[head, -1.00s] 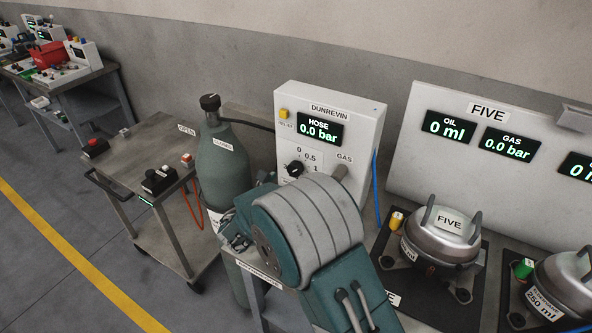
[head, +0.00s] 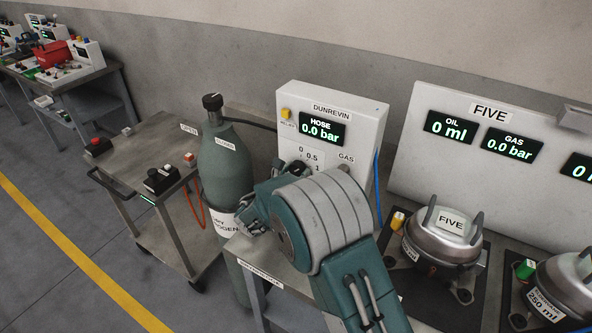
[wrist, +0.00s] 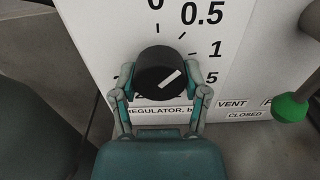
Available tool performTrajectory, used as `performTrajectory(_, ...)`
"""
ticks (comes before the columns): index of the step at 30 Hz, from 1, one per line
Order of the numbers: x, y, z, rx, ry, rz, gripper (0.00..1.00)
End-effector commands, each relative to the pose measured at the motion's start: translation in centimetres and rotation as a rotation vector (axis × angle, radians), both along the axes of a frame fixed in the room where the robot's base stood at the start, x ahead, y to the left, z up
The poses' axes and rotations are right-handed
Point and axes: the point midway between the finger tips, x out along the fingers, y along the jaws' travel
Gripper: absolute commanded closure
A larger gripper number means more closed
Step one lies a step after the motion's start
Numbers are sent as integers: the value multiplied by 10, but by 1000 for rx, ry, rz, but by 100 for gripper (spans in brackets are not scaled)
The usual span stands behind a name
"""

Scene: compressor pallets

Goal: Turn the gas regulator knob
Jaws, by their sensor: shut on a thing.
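The black regulator knob (wrist: 158,70) is on the white panel in the wrist view. Its white mark points up and right, roughly toward the printed 1 on the scale. My gripper (wrist: 158,80) is shut on the knob, one finger on each side. In the head view my arm hides the knob. The white Dunrevin box (head: 370,115) carries a HOSE display (head: 321,129) reading 0.0 bar.
A grey-green gas cylinder (head: 218,165) stands left of the box, close to my arm. A green-tipped part (wrist: 290,107) is right of my gripper. A metal trolley (head: 150,150) is further left. Lidded metal vessels (head: 443,240) stand at right.

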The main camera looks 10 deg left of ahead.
Motion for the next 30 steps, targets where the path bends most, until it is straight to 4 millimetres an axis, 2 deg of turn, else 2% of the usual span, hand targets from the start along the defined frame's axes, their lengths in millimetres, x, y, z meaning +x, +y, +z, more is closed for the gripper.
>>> performTrajectory(13,1,2,2,-61,18,4,89)
performTrajectory(14,1,2,2,-61,18,4,37)
performTrajectory(15,1,2,2,-60,18,4,19)
performTrajectory(16,1,2,2,-60,19,4,7)
performTrajectory(30,-3,1,1,-61,20,3,7)
